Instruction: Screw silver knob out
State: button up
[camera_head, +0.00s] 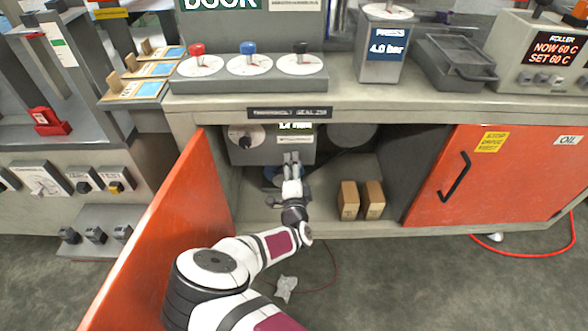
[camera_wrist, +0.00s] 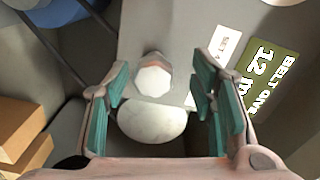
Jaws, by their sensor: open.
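A pale, faceted silver knob (camera_wrist: 153,80) sticks out of the grey panel in the wrist view, with a copper-coloured band at its base. A smooth, whitish rounded thing (camera_wrist: 152,122) lies just below it in that picture. My gripper (camera_wrist: 158,75) is open, with one green-padded finger on each side of the knob and a visible gap to it. In the head view my gripper (camera_head: 291,158) reaches into the open cabinet, in front of the lower part of the grey box (camera_head: 268,152). My gripper hides the knob there.
The open orange door (camera_head: 160,235) stands close left of my arm. Two cardboard boxes (camera_head: 361,200) stand on the cabinet floor to the right. A dial (camera_head: 244,138) is on the grey box. The countertop edge (camera_head: 300,100) runs above. A belt label (camera_wrist: 268,75) is right of the knob.

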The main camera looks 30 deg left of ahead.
jog(key=o, duration=0.7)
notch_tip(320, 180, up, 9)
jog(key=shift+a+r, duration=0.1)
jog(key=shift+c, duration=0.2)
jog(key=shift+r, duration=0.25)
jog(key=shift+c, duration=0.4)
jog(key=shift+r, duration=0.1)
jog(key=c, duration=0.6)
jog(key=shift+f, duration=0.25)
